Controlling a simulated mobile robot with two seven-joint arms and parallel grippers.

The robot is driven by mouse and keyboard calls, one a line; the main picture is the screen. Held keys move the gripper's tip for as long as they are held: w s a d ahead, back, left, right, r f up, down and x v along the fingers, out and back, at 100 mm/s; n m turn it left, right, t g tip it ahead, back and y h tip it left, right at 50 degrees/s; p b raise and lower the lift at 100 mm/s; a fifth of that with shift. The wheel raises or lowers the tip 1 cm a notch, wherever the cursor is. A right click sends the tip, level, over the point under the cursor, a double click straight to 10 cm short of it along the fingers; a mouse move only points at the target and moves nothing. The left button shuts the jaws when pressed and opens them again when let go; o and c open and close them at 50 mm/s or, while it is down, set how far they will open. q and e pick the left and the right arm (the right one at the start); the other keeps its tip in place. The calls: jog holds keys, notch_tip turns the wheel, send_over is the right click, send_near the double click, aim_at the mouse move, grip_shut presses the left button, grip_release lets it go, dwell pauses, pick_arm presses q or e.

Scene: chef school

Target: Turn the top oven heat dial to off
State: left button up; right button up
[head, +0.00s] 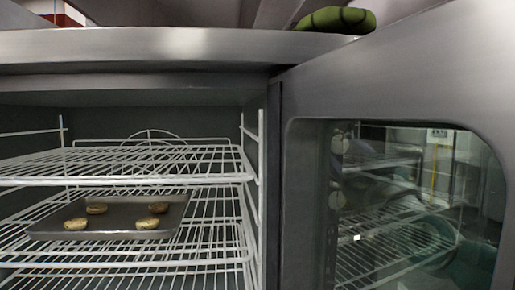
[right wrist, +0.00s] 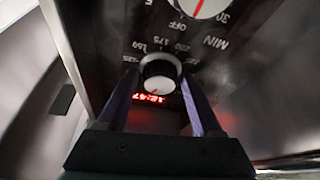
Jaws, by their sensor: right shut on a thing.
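The heat dial (right wrist: 160,74) is a small round knob with a white face on the dark control panel, in the right wrist view. Numbers are printed around it, and a small red mark shows near the lower edge of its face. My right gripper (right wrist: 160,82) has its purple fingers on both sides of the dial and is shut on it. The panel lettering appears upside down. An OFF label lies above the dial in the picture; I cannot tell which dial it belongs to. The head view shows neither gripper; my left gripper is out of view.
A larger dial (right wrist: 203,5) marked MIN is above the heat dial, and a red display (right wrist: 150,99) is below it. The oven door (head: 400,80) stands open at right. Racks (head: 120,165) inside hold a tray (head: 115,208) with several cookies. A green object (head: 335,20) lies on top.

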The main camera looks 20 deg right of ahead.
jog(key=c, duration=0.3)
jog(key=shift+d+n+g+y+p, duration=0.1)
jog(key=shift+n+g+y+p, duration=0.1)
jog(key=shift+n+y, duration=1.1)
jog(key=shift+d+n+g+y+p, duration=0.15)
jog(key=shift+n+y, duration=0.35)
jog(key=shift+n, duration=1.6)
jog(key=shift+c, duration=0.2)
jog(key=shift+a, duration=0.1)
jog(key=o, duration=1.1)
jog(key=shift+o, duration=0.2)
jog(key=shift+s, duration=0.1)
